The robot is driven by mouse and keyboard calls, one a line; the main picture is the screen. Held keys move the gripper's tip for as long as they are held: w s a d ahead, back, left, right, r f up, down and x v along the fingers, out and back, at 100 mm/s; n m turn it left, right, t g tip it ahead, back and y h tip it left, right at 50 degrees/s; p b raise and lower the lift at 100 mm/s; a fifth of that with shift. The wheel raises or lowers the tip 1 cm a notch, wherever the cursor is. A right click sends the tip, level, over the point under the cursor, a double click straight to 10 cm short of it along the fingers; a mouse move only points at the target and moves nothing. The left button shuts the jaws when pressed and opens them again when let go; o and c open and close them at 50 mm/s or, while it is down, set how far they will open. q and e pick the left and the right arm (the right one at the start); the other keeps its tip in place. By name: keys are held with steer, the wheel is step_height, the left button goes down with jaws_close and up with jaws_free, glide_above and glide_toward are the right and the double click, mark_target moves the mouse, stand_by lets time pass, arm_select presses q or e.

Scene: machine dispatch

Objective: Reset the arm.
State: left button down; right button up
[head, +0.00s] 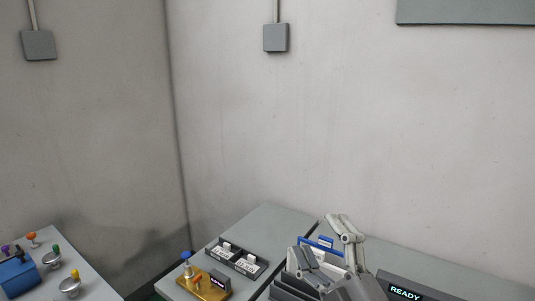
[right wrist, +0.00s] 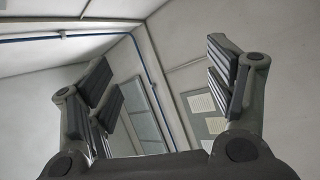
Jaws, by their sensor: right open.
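My right gripper (head: 328,246) is at the lower right of the head view, above the grey worktop (head: 272,217). Its fingers are apart and I see nothing between them. My left gripper is in neither view.
A gold device with a blue knob (head: 205,283) and a black tray with white labels (head: 237,257) stand left of my right gripper. A dark panel reading READY (head: 405,292) is to its right. Another table (head: 85,262) at the far left holds a blue box (head: 17,277) and colored knobs.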

steer(key=s+d+f+m+g+h, duration=0.2)
steer(key=d+f+m+g+h, duration=0.15)
steer(key=f, duration=0.45)
steer(key=s+d+f+m+g+h, duration=0.1)
steer(key=d+f+m+g+h, duration=0.2)
steer(key=f, duration=0.4)
steer(key=s+d+f+m+g+h, duration=0.25)
steer(key=f+m, duration=0.25)
steer(key=f, duration=0.3)
steer(key=s+d+f+m+g, duration=0.2)
steer(key=s+f+m+g, duration=0.2)
steer(key=s+f+g, duration=0.9)
steer(key=s+f+t+b, duration=0.15)
steer(key=f+b, duration=0.25)
steer(key=f, duration=0.9)
steer(key=s+f+t+b, duration=0.1)
steer(key=s+f+b, duration=0.2)
steer(key=f, duration=0.9)
steer(key=s+f+t+b, duration=0.1)
steer(key=s+f+b, duration=0.25)
steer(key=f, duration=0.95)
steer(key=s+d+f+g+b, duration=0.1)
steer(key=s+f+b, duration=0.4)
steer(key=f, duration=0.8)
steer(key=s+d+f+b, duration=0.2)
steer(key=s+f+b, duration=0.3)
steer(key=s+f, duration=0.6)
step_height(320, 180, down, 2)
steer(key=shift+f+n+g, duration=0.1)
steer(key=shift+n+g, duration=0.25)
